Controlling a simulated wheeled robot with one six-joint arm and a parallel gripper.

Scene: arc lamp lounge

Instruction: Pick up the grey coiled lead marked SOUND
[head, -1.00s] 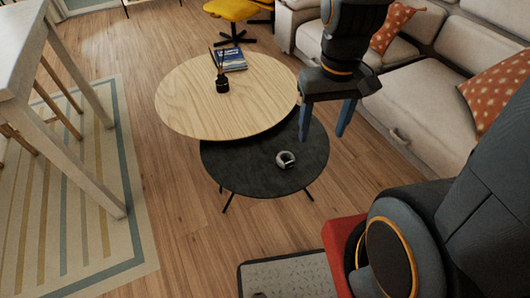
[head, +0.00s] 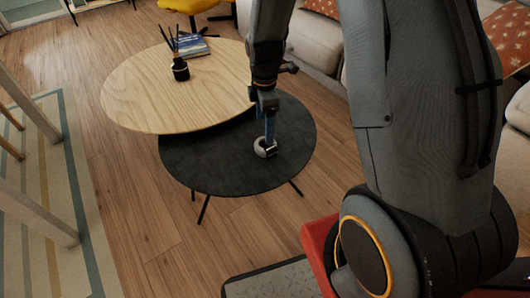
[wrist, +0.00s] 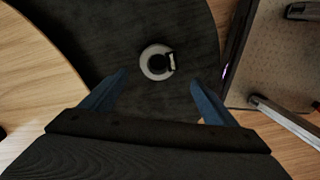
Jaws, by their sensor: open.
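A small grey coil (head: 261,151), ring-shaped with a dark part at its right side, lies on the black round table (head: 215,175). It also shows in the wrist view (wrist: 147,62), with a pale tag-like patch at its right. I cannot read any marking on it. My gripper (wrist: 159,79) is open and points down over the black table. In the wrist view the coil lies just ahead of the two blue fingertips and between their lines, with nothing held. In the head view my gripper (head: 269,135) partly covers the coil. I cannot tell the exact height above it.
A light wooden round table (head: 170,90) overlaps the black one at the left. It carries a dark reed diffuser (head: 180,70) and a blue book (head: 197,45). A pale sofa (head: 318,60) stands at the right. The black table top around the coil is clear.

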